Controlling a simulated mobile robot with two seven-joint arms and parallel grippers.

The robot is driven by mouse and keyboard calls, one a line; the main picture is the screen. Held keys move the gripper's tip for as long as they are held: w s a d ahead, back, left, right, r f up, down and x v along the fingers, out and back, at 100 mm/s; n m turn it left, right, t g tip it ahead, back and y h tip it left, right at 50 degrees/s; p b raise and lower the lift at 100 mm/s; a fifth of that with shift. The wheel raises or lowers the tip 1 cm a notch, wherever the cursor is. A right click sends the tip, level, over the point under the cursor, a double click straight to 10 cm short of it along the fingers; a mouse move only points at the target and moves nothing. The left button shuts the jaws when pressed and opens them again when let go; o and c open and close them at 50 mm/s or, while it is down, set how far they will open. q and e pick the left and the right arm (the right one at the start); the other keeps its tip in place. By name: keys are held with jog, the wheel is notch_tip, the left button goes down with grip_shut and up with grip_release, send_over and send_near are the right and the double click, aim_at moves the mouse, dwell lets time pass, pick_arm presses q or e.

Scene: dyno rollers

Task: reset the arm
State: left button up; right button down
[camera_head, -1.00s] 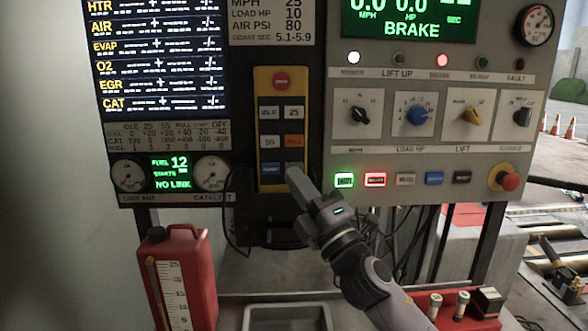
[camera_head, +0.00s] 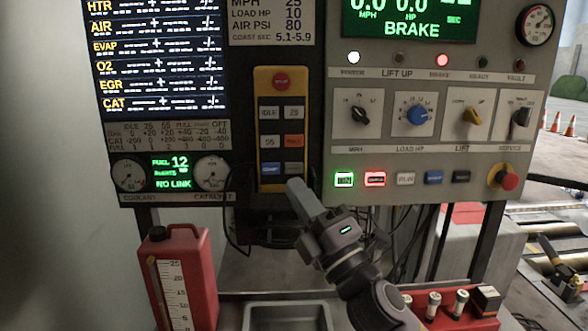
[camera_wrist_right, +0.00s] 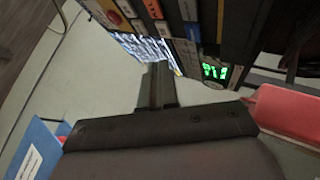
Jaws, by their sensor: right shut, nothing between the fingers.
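My right gripper (camera_head: 297,190) is shut and empty. In the head view it points up and left, with its fingertips just below the lower right of the yellow button pendant (camera_head: 262,137). The lower right button of the pendant (camera_head: 293,168) shows above the fingertips. In the right wrist view the shut fingers (camera_wrist_right: 158,90) point toward the panel, with the lit screen (camera_wrist_right: 145,48) beyond them. I cannot tell the exact gap between fingertips and pendant. My left gripper is not in view.
The control panel (camera_head: 400,150) with knobs and lit buttons stands ahead. A red jug (camera_head: 180,275) stands at lower left. A grey tray (camera_head: 287,312) lies below the gripper. A red rack with small cylinders (camera_head: 455,308) sits at lower right. A cable hangs left of the gripper.

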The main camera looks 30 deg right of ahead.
dwell(0.6)
jog(key=s+d+f+m+g+h, duration=0.1)
jog(key=s+f+m+g+h, duration=0.2)
jog(key=f+m+g, duration=0.55)
jog(key=s+d+f+m+g+h, duration=0.15)
jog(key=f+m, duration=0.35)
jog(key=f, duration=0.8)
jog(key=s+a+f+m+g+y, duration=0.2)
jog(key=s+a+f+g, duration=0.25)
jog(key=s+f, duration=0.35)
jog(key=s+a+f+m+g+y, duration=0.2)
jog(key=s+a+f+m+g, duration=0.15)
jog(key=s+f+g, duration=0.45)
jog(key=w+a+t+p, duration=0.1)
jog(key=t+p, duration=0.1)
jog(key=p, duration=0.1)
jog(key=w+a+r+n+t+y+p, duration=0.1)
jog(key=t+p, duration=0.1)
jog(key=t, duration=0.1)
jog(key=w+a+t+p, duration=0.1)
jog(key=w+t+p, duration=0.1)
jog(key=t+p, duration=0.1)
jog(key=shift+w+a+r+t+y+p, duration=0.1)
jog(key=shift+r+t+y+p, duration=0.05)
jog(key=shift+t+y+p, duration=0.15)
